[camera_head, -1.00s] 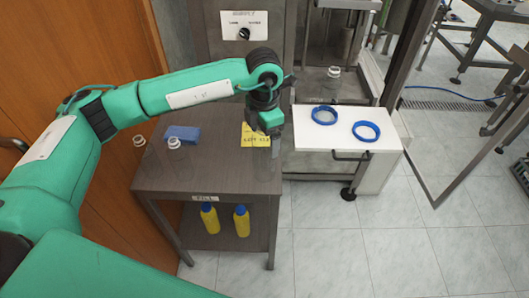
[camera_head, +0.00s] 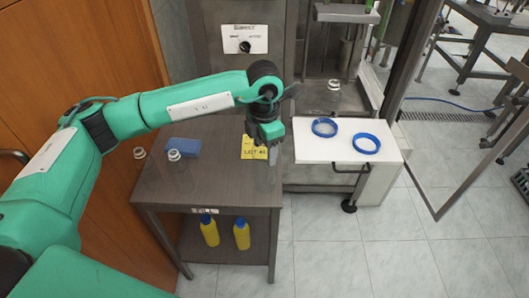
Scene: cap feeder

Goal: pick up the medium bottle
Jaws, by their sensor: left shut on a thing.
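My left gripper (camera_head: 272,146) is over the back right of the dark table (camera_head: 225,190), right beside the yellow note. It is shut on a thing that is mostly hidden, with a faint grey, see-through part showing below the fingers. It looks like a clear bottle, but I cannot make out its size. My right gripper is out of view.
A blue block (camera_head: 184,146) and a yellow note (camera_head: 252,153) lie on the table. Two yellow bottles (camera_head: 210,233) with blue caps stand on the shelf below. A white platform (camera_head: 346,153) with two blue rings (camera_head: 366,144) adjoins on the right. Another clear bottle neck (camera_head: 334,84) shows in the machine.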

